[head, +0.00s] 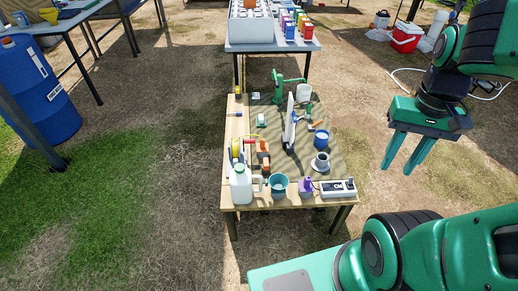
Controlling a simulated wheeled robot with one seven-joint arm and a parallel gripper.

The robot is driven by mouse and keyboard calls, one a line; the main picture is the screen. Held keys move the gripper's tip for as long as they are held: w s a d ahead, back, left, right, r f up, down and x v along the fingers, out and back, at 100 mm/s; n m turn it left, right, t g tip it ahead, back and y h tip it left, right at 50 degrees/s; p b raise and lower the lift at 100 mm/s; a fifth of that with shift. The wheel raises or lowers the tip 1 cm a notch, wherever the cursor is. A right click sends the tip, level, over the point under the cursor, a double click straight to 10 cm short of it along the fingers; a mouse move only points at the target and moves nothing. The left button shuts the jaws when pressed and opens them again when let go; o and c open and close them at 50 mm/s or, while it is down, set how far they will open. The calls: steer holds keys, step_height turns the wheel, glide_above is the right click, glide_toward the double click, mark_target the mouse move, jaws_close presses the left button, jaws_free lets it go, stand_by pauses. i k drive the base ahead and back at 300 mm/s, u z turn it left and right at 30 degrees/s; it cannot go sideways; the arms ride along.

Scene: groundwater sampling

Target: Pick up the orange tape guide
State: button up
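A small orange object (263,156), which looks like the orange tape guide, stands on the left part of the wooden table, just right of a yellow reel (236,147). Its exact shape is too small to tell. My gripper (398,170) has two green fingers pointing down, spread apart with nothing between them. It hangs in the air to the right of the table, well away from the orange object.
On the wooden table (230,180), a white jug (240,184), teal mug (278,186), purple bottle (305,187) and grey meter (338,188) line the front edge. A white upright piece (289,122) and a blue cup (321,139) stand behind. A blue barrel (38,90) is left.

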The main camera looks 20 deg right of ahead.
mark_target(262, 147)
steer(key=z, duration=0.1)
steer(key=i, duration=1)
steer(key=u, duration=0.1)
